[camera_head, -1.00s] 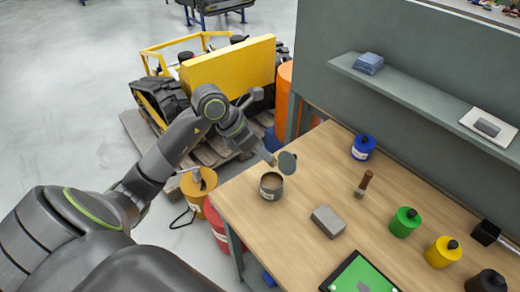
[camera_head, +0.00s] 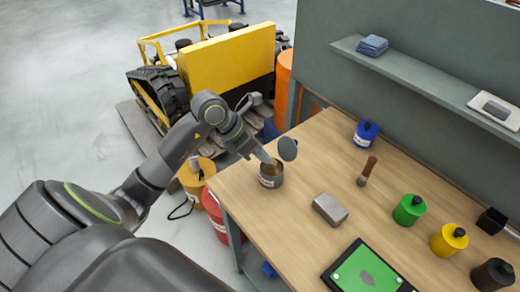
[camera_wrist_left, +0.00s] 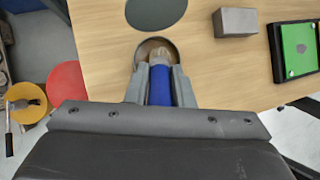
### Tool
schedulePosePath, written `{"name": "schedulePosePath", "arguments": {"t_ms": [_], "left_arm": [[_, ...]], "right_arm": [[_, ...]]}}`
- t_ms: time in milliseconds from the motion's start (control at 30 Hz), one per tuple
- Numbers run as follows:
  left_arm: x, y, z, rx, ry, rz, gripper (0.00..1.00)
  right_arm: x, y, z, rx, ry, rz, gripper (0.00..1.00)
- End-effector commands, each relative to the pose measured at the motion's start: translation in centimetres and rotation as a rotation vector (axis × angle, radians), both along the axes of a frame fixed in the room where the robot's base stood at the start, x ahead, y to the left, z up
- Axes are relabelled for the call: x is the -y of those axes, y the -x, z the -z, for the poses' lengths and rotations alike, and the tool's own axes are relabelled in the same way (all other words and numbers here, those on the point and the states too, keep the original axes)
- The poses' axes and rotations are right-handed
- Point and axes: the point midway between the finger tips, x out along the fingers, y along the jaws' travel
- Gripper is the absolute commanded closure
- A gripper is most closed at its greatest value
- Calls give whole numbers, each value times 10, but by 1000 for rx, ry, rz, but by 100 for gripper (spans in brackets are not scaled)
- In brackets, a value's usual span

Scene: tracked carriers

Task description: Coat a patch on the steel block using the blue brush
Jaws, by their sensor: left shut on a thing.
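My left gripper (camera_head: 264,157) is shut on the blue brush (camera_wrist_left: 160,86) and points down at the open can (camera_head: 271,182) near the bench's left edge. In the left wrist view the pale bristles are at the mouth of the can (camera_wrist_left: 172,45); how deep they reach is unclear. The steel block (camera_head: 330,209) is a plain grey box lying on the bench, right of and nearer than the can. It also shows in the left wrist view (camera_wrist_left: 235,22). My right gripper is not in view.
A grey round lid (camera_head: 288,149) is close behind the can. A brown-handled brush (camera_head: 367,171), a blue pot (camera_head: 366,134), a green pot (camera_head: 409,209) and a yellow pot (camera_head: 449,240) stand rightward. A tablet (camera_head: 368,272) with a green screen lies in front.

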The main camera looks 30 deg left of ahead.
Motion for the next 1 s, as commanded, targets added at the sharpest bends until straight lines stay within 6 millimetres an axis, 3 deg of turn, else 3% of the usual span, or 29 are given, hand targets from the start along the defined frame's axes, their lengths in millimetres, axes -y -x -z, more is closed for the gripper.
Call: {"name": "schedulePosePath", "arguments": {"t_ms": [1000], "left_arm": [[0, 0, 4, 1, 0, 1, 100]], "right_arm": [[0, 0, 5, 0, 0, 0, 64]]}}
